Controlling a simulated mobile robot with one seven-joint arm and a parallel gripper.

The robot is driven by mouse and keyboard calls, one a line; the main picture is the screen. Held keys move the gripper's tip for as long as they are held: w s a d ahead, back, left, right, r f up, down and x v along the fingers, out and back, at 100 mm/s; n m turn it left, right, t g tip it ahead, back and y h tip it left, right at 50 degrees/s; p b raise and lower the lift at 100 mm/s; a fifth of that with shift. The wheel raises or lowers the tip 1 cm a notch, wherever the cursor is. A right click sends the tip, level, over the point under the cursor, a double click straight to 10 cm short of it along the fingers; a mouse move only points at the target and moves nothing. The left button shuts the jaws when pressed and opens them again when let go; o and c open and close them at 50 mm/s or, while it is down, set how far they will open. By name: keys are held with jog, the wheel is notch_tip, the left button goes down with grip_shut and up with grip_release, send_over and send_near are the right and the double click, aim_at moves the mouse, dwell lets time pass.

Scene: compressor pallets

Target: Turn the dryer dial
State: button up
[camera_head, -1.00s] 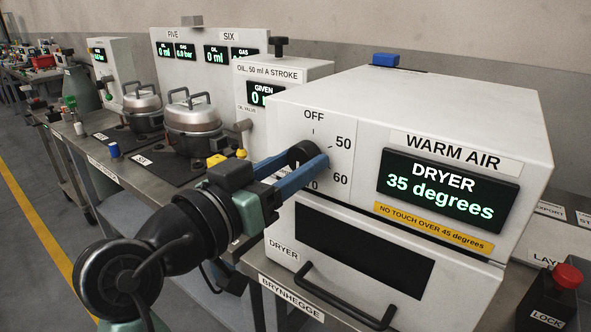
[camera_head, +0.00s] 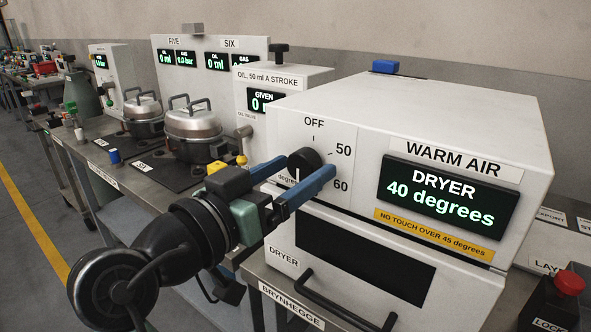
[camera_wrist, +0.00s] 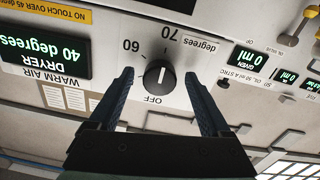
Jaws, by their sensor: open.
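The dryer dial (camera_head: 303,162) is a round black knob on the upper left of the white dryer front, below the word OFF. It also shows in the wrist view (camera_wrist: 157,76), with OFF, 60 and 70 around it. A white mark on the dial points downward in the head view. The dryer display (camera_head: 441,199) reads 40 degrees. My gripper (camera_head: 307,172) is open, its blue fingers pointing at the panel. In the wrist view the dial lies between the fingertips, with a gap on each side. Part of the scale is hidden behind the fingers.
A yellow label (camera_head: 433,237) warns of no touch over 45 degrees. Below is the dryer drawer with a black handle (camera_head: 340,303). A red button (camera_head: 569,282) stands at the right. Metal pots (camera_head: 193,122) and an oil unit (camera_head: 289,76) stand at the left.

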jog(key=v, duration=1.2)
jog(key=shift+s+a, duration=0.2)
jog(key=shift+a, duration=0.05)
jog(key=w+d+r+n+t+y, duration=0.35)
jog(key=w+r+t+y, duration=0.2)
jog(key=r, duration=0.45)
jog(key=s+d+r+n+t+y, duration=0.2)
jog(key=s+d+r+t+y, duration=0.3)
jog(key=s+r+t, duration=0.5)
notch_tip(320, 180, up, 24)
jog(key=g+p, duration=0.2)
jog(key=p, duration=2)
jog(key=shift+w+a+r+p, duration=0.2)
jog(key=shift+w+p, duration=0.1)
jog(key=shift+p, duration=0.05)
